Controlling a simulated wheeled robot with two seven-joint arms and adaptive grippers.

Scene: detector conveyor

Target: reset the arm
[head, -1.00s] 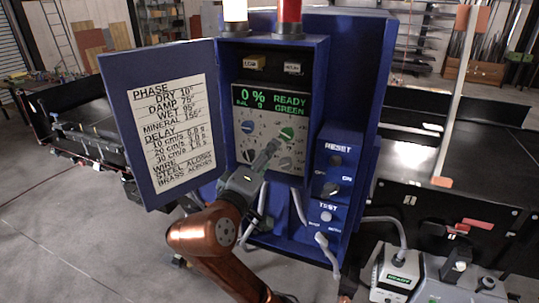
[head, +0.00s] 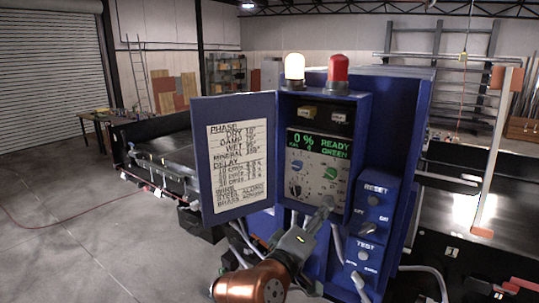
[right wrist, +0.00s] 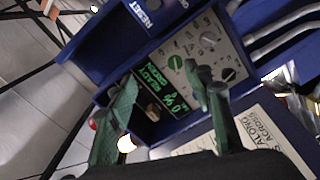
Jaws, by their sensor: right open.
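My right arm comes in from the bottom of the head view. Its gripper (head: 325,205) is in front of the lower edge of the blue control cabinet (head: 352,110), below the green knob (head: 330,172). In the right wrist view the gripper (right wrist: 160,72) has its two green-grey fingers spread with nothing between them. Beyond them are the knob panel (right wrist: 208,58) and the green display (right wrist: 165,95). The head view's display (head: 320,145) reads 0 % READY GREEN. My left gripper is not in view.
The cabinet's open door (head: 235,195) with a printed settings sheet stands to the left of the gripper. RESET (head: 376,200) and TEST (head: 363,254) boxes stand close on its right. A white lamp (head: 294,66) and a red lamp (head: 338,68) top the cabinet. Open floor lies at left.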

